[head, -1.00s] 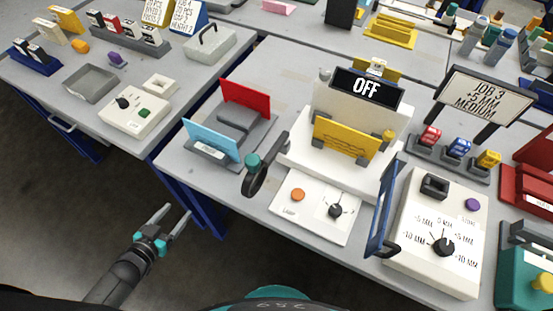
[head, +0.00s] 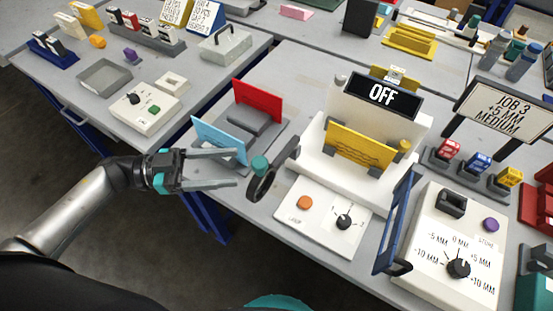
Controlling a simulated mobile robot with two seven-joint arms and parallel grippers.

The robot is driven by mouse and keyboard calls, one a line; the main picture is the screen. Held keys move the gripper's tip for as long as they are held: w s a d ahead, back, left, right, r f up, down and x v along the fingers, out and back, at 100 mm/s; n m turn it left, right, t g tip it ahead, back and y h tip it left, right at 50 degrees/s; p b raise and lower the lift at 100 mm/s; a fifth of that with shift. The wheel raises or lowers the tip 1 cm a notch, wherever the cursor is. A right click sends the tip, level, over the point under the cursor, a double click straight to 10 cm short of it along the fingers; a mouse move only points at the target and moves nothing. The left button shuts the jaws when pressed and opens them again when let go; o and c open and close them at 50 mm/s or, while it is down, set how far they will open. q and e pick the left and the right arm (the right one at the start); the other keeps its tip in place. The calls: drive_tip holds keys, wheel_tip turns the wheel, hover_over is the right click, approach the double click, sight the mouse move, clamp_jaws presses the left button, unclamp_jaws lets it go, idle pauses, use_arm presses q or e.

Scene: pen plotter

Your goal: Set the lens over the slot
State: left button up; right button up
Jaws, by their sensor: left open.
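I cannot tell which opening is the slot. My right gripper is not in view.
A holder with a blue plate (head: 218,142) and a red plate (head: 258,100) stands just behind my left gripper. The lamp panel (head: 323,226) has an orange button. A blue-framed piece (head: 396,223) and a white dial box (head: 433,245) stand right.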

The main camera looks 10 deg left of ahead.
use_arm(q)
hover_over(275, 161)
drive_tip(key=s+d, duration=0.1)
drive_tip(key=s, duration=0.4)
drive_tip(key=shift+w+d, duration=0.1)
drive_tip(key=shift+w, duration=0.1)
clamp_jaws()
idle(1.0)
